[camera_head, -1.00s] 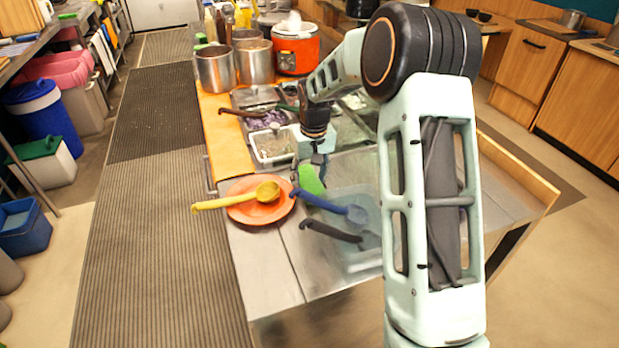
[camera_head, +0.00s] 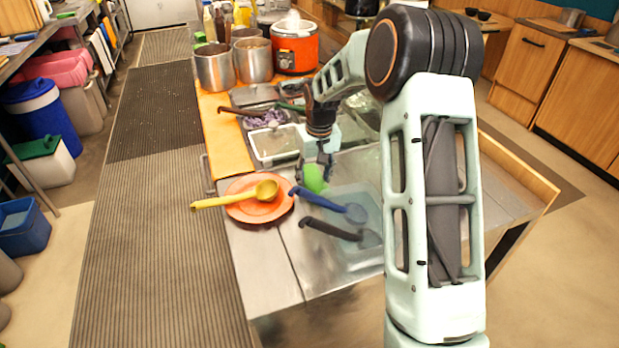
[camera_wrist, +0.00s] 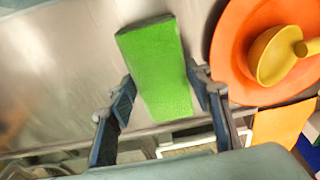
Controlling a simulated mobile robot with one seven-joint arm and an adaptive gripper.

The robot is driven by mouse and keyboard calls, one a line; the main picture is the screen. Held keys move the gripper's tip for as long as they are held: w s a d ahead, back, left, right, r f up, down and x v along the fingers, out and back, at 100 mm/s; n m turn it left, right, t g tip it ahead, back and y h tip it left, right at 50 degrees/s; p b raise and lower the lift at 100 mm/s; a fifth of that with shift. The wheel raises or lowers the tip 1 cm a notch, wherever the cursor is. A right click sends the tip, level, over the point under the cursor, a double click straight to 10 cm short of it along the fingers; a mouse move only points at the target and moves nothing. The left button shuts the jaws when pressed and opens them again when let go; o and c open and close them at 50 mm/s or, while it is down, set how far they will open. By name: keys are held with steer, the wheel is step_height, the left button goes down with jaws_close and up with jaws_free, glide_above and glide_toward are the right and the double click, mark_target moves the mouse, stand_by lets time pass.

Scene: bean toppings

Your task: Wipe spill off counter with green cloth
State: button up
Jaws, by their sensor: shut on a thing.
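The green cloth (camera_head: 313,180) is a bright green, flat, roughly rectangular piece at the metal counter (camera_head: 262,280). It also shows in the wrist view (camera_wrist: 155,60), with its near part between my fingers. My gripper (camera_head: 315,168) is shut on the cloth; its dark fingers (camera_wrist: 163,92) lie on either side of it. In the head view the gripper partly hides the cloth. Whether the cloth touches the counter is hard to tell. I cannot make out a clear spill; a faint brownish patch (camera_wrist: 18,55) at the wrist view's left may be stain or reflection.
An orange plate (camera_head: 238,207) with a yellow ladle (camera_head: 262,192) lies left of the cloth. A blue ladle (camera_head: 325,203) and a black ladle (camera_head: 330,230) lie close in front. Food pans (camera_head: 275,158), metal pots (camera_head: 215,68) and an orange cooker (camera_head: 296,50) stand behind.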

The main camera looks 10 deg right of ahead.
steer(key=shift+w+d, duration=0.2)
steer(key=shift+d, duration=0.7)
steer(key=shift+w+d, duration=0.15)
steer(key=shift+d, duration=0.7)
steer(key=shift+s+a+f, duration=0.1)
steer(key=shift+s+a, duration=0.1)
steer(key=shift+a, duration=0.65)
steer(key=shift+s+a+r, duration=0.1)
steer(key=shift+s+a, duration=0.1)
steer(key=shift+a, duration=0.65)
steer(key=shift+s+a+f, duration=0.1)
steer(key=shift+s+a, duration=0.1)
steer(key=shift+a, duration=0.65)
steer(key=shift+d, duration=0.1)
steer(key=shift+w+d, duration=0.25)
steer(key=shift+d, duration=1)
steer(key=shift+w+d, duration=0.25)
steer(key=shift+d, duration=0.95)
